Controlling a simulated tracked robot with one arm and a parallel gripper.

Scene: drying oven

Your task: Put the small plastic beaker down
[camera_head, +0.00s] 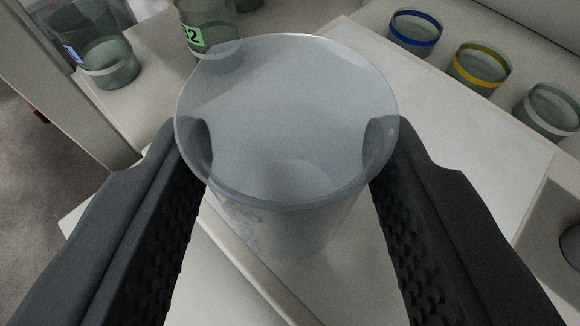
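The small plastic beaker (290,215) is clear and slightly frosted, with a wide round rim and faint markings on its side. It is upright or nearly so, in the middle of the view. My gripper (287,150) has one dark finger on each side of the beaker, and both fingertips press against its wall below the rim. The gripper is shut on the beaker. The beaker looks empty. Its base is over a pale surface edge, and I cannot tell whether it touches anything below.
A white board or tray (480,150) lies on the right. Glass vessels with a blue label (95,50) and a green label (207,30) stand back left.

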